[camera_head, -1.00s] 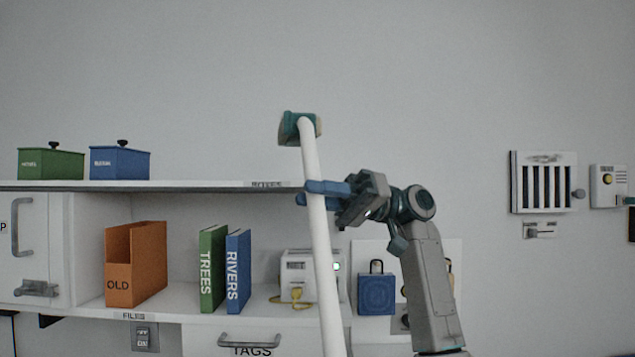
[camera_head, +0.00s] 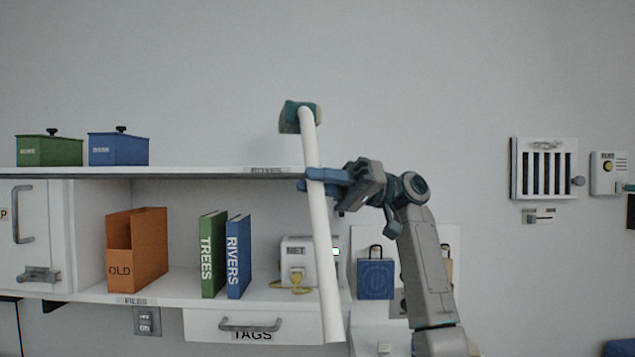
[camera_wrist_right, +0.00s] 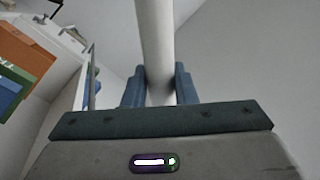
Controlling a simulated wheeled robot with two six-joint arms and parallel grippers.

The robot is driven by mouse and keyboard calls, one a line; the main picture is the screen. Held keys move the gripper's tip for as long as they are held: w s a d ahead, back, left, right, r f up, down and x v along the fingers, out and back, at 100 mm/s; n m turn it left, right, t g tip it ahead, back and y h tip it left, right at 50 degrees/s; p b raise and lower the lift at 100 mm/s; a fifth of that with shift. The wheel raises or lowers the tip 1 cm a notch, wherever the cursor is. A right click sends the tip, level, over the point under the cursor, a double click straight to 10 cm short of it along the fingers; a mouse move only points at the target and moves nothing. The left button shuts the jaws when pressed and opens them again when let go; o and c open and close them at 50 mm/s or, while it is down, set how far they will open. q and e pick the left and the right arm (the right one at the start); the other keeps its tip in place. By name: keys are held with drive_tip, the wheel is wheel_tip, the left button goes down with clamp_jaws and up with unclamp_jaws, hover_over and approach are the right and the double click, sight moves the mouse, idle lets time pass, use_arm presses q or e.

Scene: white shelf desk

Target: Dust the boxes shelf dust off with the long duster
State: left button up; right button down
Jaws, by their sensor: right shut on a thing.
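My right gripper (camera_head: 318,181) is shut on the white handle of the long duster (camera_head: 321,240). The handle stands nearly upright, and its teal and beige head (camera_head: 299,117) is above the top shelf's right end. In the right wrist view the blue fingers (camera_wrist_right: 160,88) sit on both sides of the white handle (camera_wrist_right: 154,45). The boxes shelf (camera_head: 200,172) is the top board, with a label on its front edge. A green box (camera_head: 50,151) and a blue box (camera_head: 118,149) stand at its left. No dust can be made out. My left gripper is not in view.
Below are an orange OLD file box (camera_head: 137,251), a green TREES book (camera_head: 212,254), a blue RIVERS book (camera_head: 238,257) and a white device (camera_head: 298,260). A blue bag (camera_head: 375,279) stands right of the handle. The top shelf right of the blue box looks clear.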

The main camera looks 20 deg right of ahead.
drive_tip(key=shift+f, duration=0.1)
drive_tip(key=shift+f+b, duration=2.5)
drive_tip(key=shift+f, duration=0.65)
drive_tip(key=shift+f+b, duration=0.7)
drive_tip(key=shift+f, duration=0.25)
